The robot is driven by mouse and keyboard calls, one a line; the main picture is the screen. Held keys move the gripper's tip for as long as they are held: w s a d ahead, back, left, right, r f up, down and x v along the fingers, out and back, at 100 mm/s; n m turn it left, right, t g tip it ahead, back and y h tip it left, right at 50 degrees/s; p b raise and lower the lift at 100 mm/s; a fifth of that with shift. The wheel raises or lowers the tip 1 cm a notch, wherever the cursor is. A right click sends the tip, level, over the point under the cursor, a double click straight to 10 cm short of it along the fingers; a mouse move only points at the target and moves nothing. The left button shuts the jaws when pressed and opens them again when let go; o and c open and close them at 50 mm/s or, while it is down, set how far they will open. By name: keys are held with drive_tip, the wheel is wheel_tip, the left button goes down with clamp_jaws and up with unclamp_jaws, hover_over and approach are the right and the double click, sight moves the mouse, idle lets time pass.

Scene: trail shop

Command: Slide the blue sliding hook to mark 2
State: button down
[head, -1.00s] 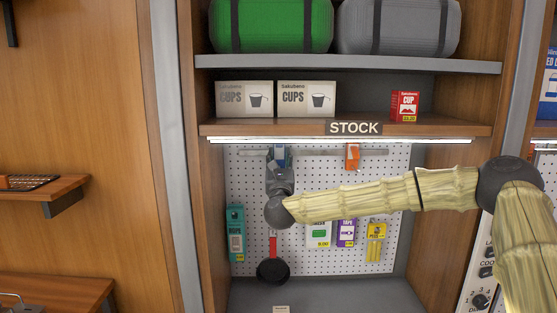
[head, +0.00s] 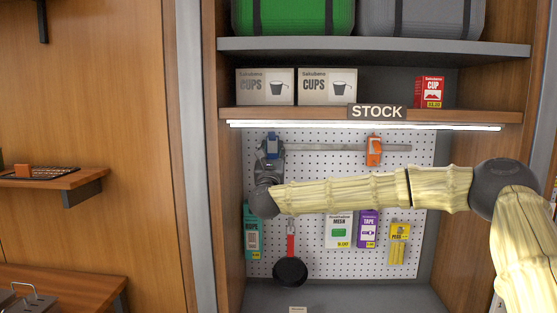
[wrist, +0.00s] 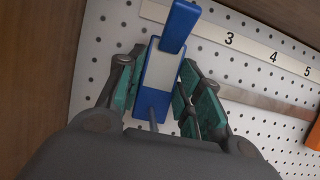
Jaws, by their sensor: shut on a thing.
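The blue sliding hook (head: 271,147) sits near the left end of the grey rail (head: 335,148) on the pegboard. In the wrist view the hook (wrist: 160,75) is upright between the two teal-padded fingers of my gripper (wrist: 160,92), which is shut on it. My gripper (head: 269,172) also shows in the head view, just below the hook's top. The white number strip (wrist: 250,48) shows marks 3, 4 and 5 to the right of the hook. The hook's blue top tab covers the strip left of 3; marks 1 and 2 cannot be read.
An orange hook (head: 374,151) sits farther right on the rail. Below hang a black pan (head: 290,271), a teal pack (head: 251,241), and mesh (head: 339,231), tape (head: 367,229) and peg (head: 399,243) packs. The cabinet's wooden side wall (wrist: 28,70) is close on the left.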

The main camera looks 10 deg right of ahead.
drive_tip(key=shift+a+r, duration=0.1)
drive_tip(key=shift+a, duration=0.05)
drive_tip(key=c, duration=1.2)
unclamp_jaws()
drive_tip(key=shift+o, duration=1.2)
drive_tip(key=shift+w+a, duration=0.1)
drive_tip(key=shift+a, duration=0.15)
drive_tip(key=shift+d, duration=0.25)
drive_tip(key=v, duration=1.2)
drive_tip(key=shift+a, duration=0.1)
